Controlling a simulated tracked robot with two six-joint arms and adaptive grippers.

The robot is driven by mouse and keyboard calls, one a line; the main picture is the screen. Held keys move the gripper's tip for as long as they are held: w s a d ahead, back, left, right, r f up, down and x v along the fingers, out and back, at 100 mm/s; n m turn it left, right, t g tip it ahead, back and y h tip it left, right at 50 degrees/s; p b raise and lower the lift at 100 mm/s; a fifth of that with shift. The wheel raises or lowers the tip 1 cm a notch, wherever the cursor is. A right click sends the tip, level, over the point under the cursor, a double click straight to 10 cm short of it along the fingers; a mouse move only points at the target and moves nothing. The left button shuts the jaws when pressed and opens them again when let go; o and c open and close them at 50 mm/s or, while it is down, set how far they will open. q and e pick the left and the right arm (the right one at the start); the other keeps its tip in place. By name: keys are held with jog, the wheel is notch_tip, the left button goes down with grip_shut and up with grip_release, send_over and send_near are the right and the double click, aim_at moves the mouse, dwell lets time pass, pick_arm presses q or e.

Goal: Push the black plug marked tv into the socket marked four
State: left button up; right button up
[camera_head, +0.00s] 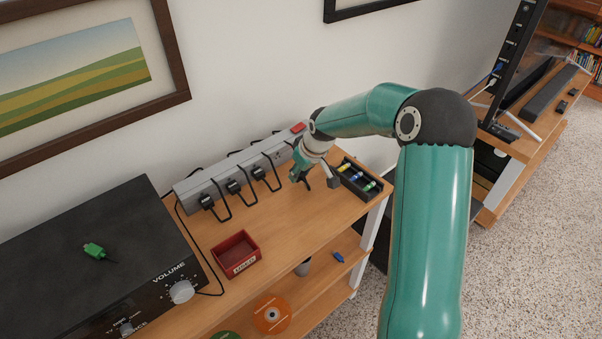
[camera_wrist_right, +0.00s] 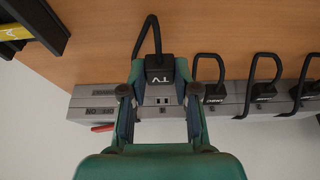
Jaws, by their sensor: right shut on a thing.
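The black plug marked TV (camera_wrist_right: 160,68) is between the fingers of my right gripper (camera_wrist_right: 159,84) in the right wrist view. Its black cable loops up behind it. The right gripper is shut on it and also shows in the head view (camera_head: 315,180), over the shelf top in front of the strip's right end. The grey power strip (camera_wrist_right: 88,104) lies just beyond the plug; it also shows along the wall in the head view (camera_head: 190,187). A socket face (camera_wrist_right: 162,101) shows between the fingers; its number is unreadable. Whether the plug touches it, I cannot tell. My left gripper is out of view.
Several other black plugs (camera_head: 232,186) with looped cables sit in the strip. A red switch (camera_head: 298,127) marks its right end. A black tray (camera_head: 346,187) with coloured items stands right of the gripper. A red box (camera_head: 236,254) and a black amplifier (camera_head: 80,255) stand left.

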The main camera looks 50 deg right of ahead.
jog(key=shift+w+d+p, duration=0.15)
jog(key=shift+w+p, duration=0.2)
jog(key=shift+w, duration=0.9)
jog(key=shift+w+d+p, duration=0.15)
jog(key=shift+w+p, duration=0.2)
jog(key=shift+w, duration=0.85)
jog(key=shift+b, duration=0.4)
jog(key=shift+w+d+r+p, duration=0.1)
jog(key=shift+w+p, duration=0.5)
jog(key=shift+w, duration=0.65)
jog(key=o, duration=1.1)
jog(key=v, duration=1.1)
jog(key=shift+s+r, duration=0.1)
jog(key=shift+r, duration=0.3)
